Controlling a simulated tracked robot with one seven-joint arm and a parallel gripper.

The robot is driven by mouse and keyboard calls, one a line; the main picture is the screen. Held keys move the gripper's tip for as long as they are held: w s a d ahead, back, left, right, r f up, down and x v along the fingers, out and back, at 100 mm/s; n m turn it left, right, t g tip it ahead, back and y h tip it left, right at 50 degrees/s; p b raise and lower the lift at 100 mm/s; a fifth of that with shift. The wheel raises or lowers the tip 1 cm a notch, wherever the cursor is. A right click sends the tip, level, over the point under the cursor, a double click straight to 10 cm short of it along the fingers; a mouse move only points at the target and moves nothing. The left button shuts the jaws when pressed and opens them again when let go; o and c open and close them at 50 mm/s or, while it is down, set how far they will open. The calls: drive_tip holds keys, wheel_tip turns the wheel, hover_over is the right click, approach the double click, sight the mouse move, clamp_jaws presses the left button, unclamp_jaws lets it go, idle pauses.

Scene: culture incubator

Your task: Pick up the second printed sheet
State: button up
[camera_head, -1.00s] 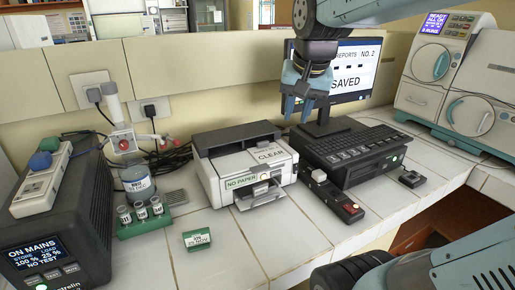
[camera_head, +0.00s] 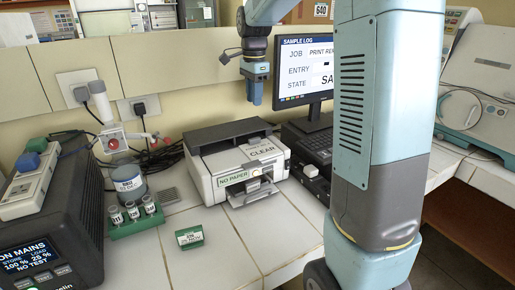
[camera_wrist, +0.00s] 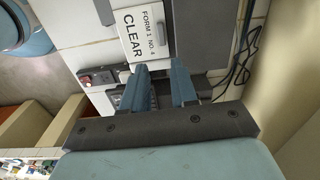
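A white rectangle printed "CLEAR" (camera_head: 264,149) lies flat on top of the printer (camera_head: 215,190). In the wrist view, the printed rectangle (camera_wrist: 147,35) reads "FORM 1 NO. 4 CLEAR"; I cannot tell whether it is a loose sheet or part of the printer. The printer's front label reads "NO PAPER". My gripper (camera_head: 257,101) points down above and behind the printer, left of the monitor, clear of the printer top. In the wrist view, my gripper's two blue fingers (camera_wrist: 161,68) are apart with nothing between them. No other printed sheet can be made out.
A black power unit (camera_head: 70,220) fills the left corner. My arm hides the right part of the bench.

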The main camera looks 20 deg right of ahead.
drive_tip(key=f, duration=0.1)
approach(260, 146)
drive_tip(key=w, duration=0.1)
drive_tip(key=w+a+f, duration=0.1)
drive_tip(key=w, duration=0.1)
drive_tip(key=shift+a+f, duration=0.15)
drive_tip(key=shift+s+f, duration=0.2)
drive_tip(key=shift+f, duration=2.5)
drive_tip(key=shift+c, duration=0.2)
clamp_jaws()
